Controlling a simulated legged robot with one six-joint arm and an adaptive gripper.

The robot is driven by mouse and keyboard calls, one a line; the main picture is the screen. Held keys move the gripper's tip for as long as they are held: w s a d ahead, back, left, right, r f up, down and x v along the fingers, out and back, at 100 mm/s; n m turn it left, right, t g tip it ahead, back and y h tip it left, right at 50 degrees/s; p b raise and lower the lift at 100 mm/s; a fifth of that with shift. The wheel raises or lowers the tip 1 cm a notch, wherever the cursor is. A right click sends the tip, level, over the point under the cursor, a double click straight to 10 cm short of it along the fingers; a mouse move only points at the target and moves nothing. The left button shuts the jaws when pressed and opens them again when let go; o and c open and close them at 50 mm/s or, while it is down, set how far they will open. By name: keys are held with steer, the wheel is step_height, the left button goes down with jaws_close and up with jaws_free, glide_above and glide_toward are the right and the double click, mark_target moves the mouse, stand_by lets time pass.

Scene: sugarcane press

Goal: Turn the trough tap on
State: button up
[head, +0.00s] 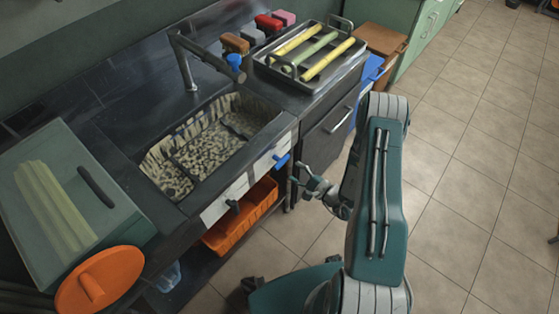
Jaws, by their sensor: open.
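The trough (222,135) is a sink with a speckled basin set in the dark counter. A blue knob (234,61) sits near the spout's end. The trough's pale front panel carries a blue lever (281,161) at the right and a dark teal lever (232,205) further left. I cannot tell which of these works the tap. My gripper (298,181) is open and empty, in front of the panel, just right of and below the blue lever. No water shows.
An orange bin (240,217) sits below the panel. A green box (65,195) with an orange disc (99,281) stands left. Tiled floor (470,150) at right is clear.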

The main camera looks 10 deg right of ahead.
mark_target(279, 161)
steer(key=x, duration=0.7)
steer(key=shift+w+a, duration=0.15)
steer(key=shift+w, duration=0.05)
